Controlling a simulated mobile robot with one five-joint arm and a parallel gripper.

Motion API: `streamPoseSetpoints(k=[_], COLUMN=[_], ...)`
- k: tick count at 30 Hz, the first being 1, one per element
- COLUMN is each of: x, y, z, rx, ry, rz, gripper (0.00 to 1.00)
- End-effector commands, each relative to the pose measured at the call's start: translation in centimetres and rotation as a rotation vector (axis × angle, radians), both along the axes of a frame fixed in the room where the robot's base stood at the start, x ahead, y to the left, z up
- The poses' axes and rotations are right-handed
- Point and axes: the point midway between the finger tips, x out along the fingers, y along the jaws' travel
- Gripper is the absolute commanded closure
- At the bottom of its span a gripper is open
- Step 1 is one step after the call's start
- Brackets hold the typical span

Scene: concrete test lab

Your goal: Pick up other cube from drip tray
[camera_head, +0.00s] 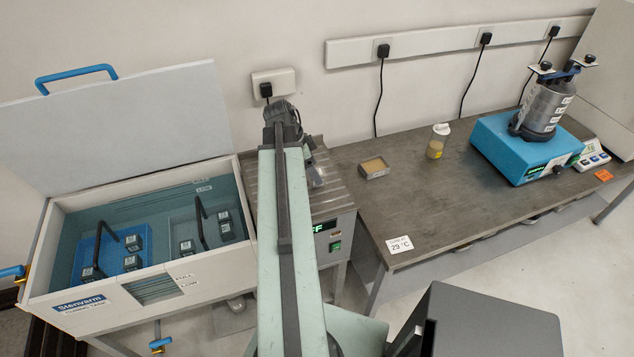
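A ridged metal top (338,196), which looks like the drip tray, sits on a unit with a display behind my arm. My arm crosses in front of it and hides much of it. No cube shows on its visible part. My gripper (316,178) is at the far end of the arm, over the ridged top; it is small and partly hidden, so its fingers cannot be read. Dark cubes with pale labels stand in the water tank at left: several in the blue rack (95,248) and several in the grey rack (206,231).
The tank (150,282) has its white lid (120,125) raised. The bench (455,196) at right holds a small box (374,168), a bottle (438,141) and a blue machine (500,150) with a clamped cylinder. A dark grey block (490,325) is at front right. The bench middle is clear.

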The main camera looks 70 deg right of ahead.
Motion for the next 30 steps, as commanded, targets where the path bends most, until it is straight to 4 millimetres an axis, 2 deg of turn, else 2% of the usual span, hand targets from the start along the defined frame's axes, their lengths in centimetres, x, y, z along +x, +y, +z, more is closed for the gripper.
streamPoseSetpoints(k=[1,3,11,19,26,30], x=[-0.2,-0.6,-0.8,-0.8,-0.9,-0.9], y=[-0.2,-0.4,-0.6,-0.6,-0.6,-0.6], z=[-1.9,-2.8,-2.7,-2.6,-2.6,-1.9], rx=[0.000,0.000,0.000,0.000,0.000,0.000], ry=[0.000,0.000,0.000,0.000,0.000,0.000], rz=[-0.001,-0.001,0.001,0.000,0.000,0.000], gripper=[0.29,0.29,0.29,1.00,1.00,1.00])
